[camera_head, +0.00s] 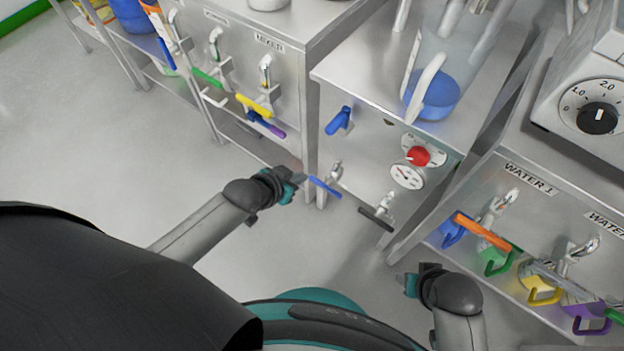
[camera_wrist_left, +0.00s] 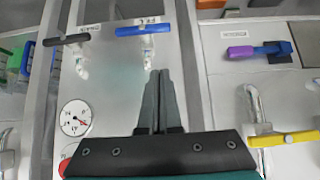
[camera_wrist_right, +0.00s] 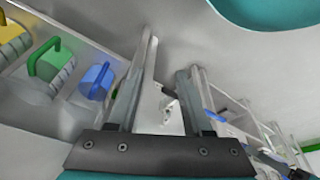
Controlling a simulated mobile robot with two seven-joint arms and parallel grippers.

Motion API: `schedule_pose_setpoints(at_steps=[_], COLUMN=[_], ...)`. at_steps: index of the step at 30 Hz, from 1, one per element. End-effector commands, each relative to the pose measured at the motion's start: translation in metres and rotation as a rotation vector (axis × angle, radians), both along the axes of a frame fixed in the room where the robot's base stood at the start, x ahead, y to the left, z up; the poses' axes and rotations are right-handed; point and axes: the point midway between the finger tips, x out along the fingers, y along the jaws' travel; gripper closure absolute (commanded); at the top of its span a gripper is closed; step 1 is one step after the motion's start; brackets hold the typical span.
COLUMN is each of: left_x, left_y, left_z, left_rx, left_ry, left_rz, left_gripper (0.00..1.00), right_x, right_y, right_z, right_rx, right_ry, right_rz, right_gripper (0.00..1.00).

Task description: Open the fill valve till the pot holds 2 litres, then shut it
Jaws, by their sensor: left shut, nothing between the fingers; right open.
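The clear pot (camera_head: 440,50) stands on the steel cabinet with blue at its bottom; I cannot read its level. On the cabinet front is a tap with a blue lever (camera_head: 325,187), also in the left wrist view (camera_wrist_left: 144,30), and a tap with a black lever (camera_head: 376,218). My right gripper (camera_head: 405,284) is open and empty, low in front of the cabinet.
A red knob (camera_head: 418,156), round gauge (camera_head: 407,176) and blue handle (camera_head: 338,121) are on the same front. The left bench carries green, yellow (camera_head: 254,104) and purple levers. At right, the WATER 1 tap has an orange lever (camera_head: 482,232) above coloured jugs. Floor is clear at left.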

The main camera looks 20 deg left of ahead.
Motion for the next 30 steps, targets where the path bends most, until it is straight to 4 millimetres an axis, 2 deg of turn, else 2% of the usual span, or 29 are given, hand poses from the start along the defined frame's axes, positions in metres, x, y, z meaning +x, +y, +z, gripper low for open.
schedule_pose_setpoints(at_steps=[9, 20, 26, 30], left_x=[0.018, 0.036, 0.054, 0.053], left_y=[-0.006, -0.013, -0.02, -0.019], left_z=[-0.021, -0.04, -0.061, -0.064], left_rx=[0.0, 0.001, 0.0, 0.001], left_ry=[-0.001, -0.001, -0.001, 0.001], left_rz=[0.001, 0.0, 0.001, 0.001], left_gripper=[1.0, 1.0, 1.0, 1.0], right_x=[0.011, 0.013, 0.024, 0.034], right_y=[0.001, 0.002, 0.015, 0.024], right_z=[0.032, 0.072, 0.09, 0.089], right_rx=[0.007, 0.014, 0.059, 0.089], right_ry=[-0.053, -0.109, -0.243, -0.309], right_rz=[-0.001, -0.003, 0.02, 0.033], right_gripper=[0.5, 0.5, 0.5, 0.5])
